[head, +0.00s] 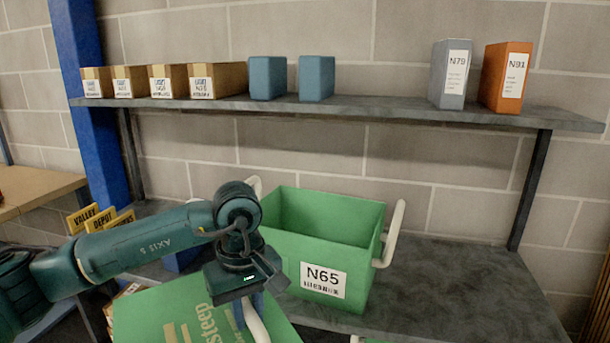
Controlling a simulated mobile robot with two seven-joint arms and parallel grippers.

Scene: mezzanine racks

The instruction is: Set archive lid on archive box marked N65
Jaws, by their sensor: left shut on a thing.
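The green archive box (291,246) marked N65 stands open and upright on the lower shelf, with a cream handle at each side. Its inside looks empty. The green archive lid (165,318) with pale lettering is in front of the box, low and to the left, partly cut off by the bottom edge. My left gripper (252,312) is shut on the archive lid at a cream handle, in front of the box's lower left corner. My wrist hides part of the lid and the box's left side. My right gripper is out of view.
The lower shelf (450,290) is clear right of the box. The upper shelf (380,108) above holds several cartons (217,80), two blue boxes (317,78), a grey N79 file (451,74) and an orange N91 file (506,77). A blue post (95,120) stands left. Yellow signs (88,219) stand behind my arm.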

